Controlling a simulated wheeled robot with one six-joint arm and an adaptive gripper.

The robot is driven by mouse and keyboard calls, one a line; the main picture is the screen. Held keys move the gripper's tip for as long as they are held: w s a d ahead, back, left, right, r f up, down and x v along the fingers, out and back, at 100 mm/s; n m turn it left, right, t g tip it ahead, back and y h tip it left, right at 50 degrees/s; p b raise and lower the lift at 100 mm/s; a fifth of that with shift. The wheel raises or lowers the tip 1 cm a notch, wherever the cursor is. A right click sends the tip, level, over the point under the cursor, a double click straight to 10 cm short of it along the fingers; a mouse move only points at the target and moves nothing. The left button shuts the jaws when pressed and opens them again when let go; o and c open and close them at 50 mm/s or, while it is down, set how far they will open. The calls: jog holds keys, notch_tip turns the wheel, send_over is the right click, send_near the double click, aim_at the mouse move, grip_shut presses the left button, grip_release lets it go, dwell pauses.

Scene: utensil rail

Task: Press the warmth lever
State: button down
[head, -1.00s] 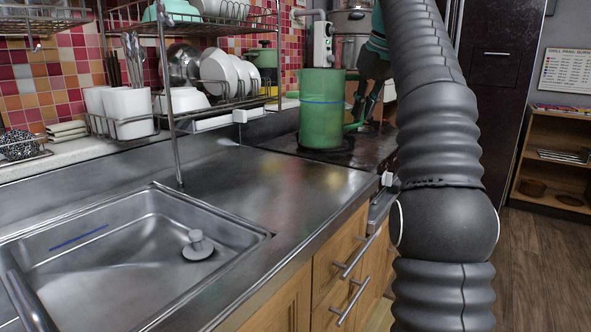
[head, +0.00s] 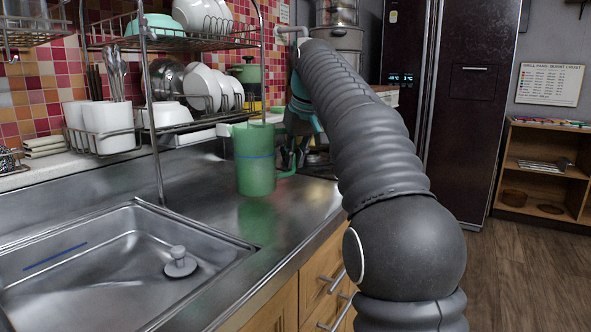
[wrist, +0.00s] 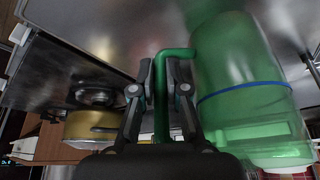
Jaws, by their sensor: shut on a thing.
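A translucent green pitcher (head: 254,172) with a blue line around it is upright over the steel counter, left of the stove. It fills the right of the wrist view (wrist: 240,75). My gripper (wrist: 164,80) is shut on the pitcher's green handle, with a finger on each side. In the head view my gripper (head: 303,135) is partly hidden by my arm. I cannot tell whether the pitcher's base touches the counter. I cannot make out a warmth lever. A pale pipe (head: 291,31) shows at the wall, and my arm covers what is beside it.
A sink (head: 110,262) with a grey plug is at the front left. A dish rack (head: 200,42) with plates and bowls stands behind the counter. A yellow pot (wrist: 92,126) is near a burner in the wrist view. Steel pots (head: 337,40) stand at the back.

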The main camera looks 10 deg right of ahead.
jog(key=shift+f, duration=0.9)
jog(key=shift+f, duration=0.1)
jog(key=c, duration=1.2)
grip_release()
jog(key=shift+p+v, duration=0.9)
jog(key=shift+v, duration=5.2)
